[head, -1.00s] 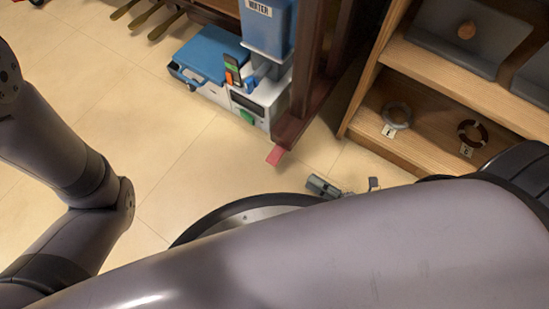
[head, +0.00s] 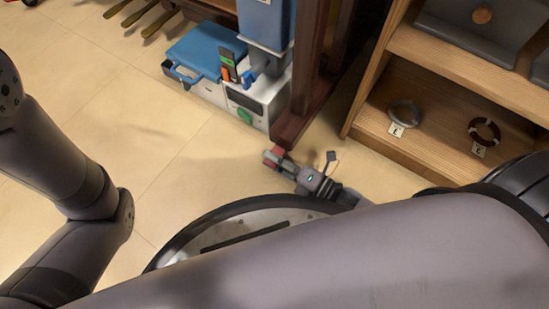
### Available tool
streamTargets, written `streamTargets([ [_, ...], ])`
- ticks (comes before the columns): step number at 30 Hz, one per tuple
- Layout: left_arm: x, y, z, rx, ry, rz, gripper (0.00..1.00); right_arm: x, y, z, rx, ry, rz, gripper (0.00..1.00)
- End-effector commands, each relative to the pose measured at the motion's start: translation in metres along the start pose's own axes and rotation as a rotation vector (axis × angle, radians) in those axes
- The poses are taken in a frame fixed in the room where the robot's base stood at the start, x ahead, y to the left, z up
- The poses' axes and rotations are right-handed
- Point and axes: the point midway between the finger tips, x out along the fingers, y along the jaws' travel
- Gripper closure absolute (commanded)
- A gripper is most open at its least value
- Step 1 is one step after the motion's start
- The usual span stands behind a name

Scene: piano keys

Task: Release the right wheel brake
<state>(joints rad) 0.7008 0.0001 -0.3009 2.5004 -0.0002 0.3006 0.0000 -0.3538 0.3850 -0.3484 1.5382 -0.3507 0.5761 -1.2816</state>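The red brake lever (head: 276,151) sticks out near the floor at the foot of the dark wooden leg (head: 292,127). Its lower part is partly covered by my gripper. My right gripper (head: 306,160) is low over the floor beside the leg's foot. Its two fingers stand apart, with the left finger overlapping the red lever in the picture; whether they touch I cannot tell. No wheel shows clearly. My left gripper is out of view; only part of my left arm shows at the left.
A blue case (head: 205,50) and a white box (head: 262,98) with a green part stand left of the leg. A blue water container (head: 265,22) is above them. A wooden shelf (head: 440,75) with two rings stands at the right. The tiled floor (head: 110,120) at left is clear.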

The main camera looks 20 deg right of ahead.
Motion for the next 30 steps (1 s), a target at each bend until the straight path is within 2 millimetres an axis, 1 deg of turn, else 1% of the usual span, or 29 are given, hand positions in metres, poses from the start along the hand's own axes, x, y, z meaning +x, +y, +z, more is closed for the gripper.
streamTargets([
  [3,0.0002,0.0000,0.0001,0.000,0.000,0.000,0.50,0.0000,0.0002,0.0000,0.000,0.000,0.000,0.75],
  [15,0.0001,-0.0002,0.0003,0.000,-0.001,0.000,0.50,-0.0003,0.0000,-0.0001,0.000,0.000,0.000,1.00],
  [26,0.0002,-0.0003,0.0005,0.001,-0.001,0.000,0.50,-0.0004,-0.0001,-0.0001,0.000,0.000,0.000,1.00],
  [30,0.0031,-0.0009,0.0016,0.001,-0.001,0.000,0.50,-0.0004,0.0016,0.0002,0.013,0.000,0.000,1.00],
])
